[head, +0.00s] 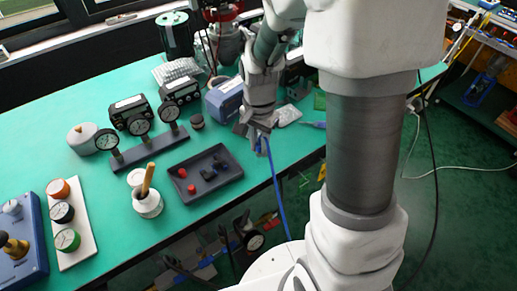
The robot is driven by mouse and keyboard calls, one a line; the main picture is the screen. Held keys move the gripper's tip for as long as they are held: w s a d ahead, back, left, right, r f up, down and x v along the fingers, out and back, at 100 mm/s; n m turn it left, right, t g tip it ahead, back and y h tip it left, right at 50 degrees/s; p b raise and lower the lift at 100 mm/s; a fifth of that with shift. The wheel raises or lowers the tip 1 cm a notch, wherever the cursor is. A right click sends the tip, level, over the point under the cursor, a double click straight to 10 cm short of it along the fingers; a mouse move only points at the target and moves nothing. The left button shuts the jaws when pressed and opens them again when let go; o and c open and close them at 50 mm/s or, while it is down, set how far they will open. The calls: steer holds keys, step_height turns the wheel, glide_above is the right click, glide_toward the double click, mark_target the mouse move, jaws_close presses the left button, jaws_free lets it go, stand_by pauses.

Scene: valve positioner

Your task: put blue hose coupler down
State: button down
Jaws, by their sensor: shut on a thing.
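My gripper (258,143) is shut, pointing down near the right front edge of the green table (95,188). A blue hose (278,190) runs from between the fingers down past the table's front edge. The blue hose coupler at its end is held in the fingers and mostly hidden by them. I cannot tell whether it touches the table top.
A dark tray (207,196) with red and black parts lies left of my gripper. A clear bag (287,115) and a blue-handled tool (313,125) lie to the right.

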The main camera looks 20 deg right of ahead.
steer(key=shift+f, duration=1.25)
steer(key=shift+f+b, duration=0.2)
steer(key=shift+b, duration=0.15)
steer(key=c, duration=0.7)
jaws_free()
steer(key=shift+c, duration=0.2)
steer(key=shift+r, duration=0.1)
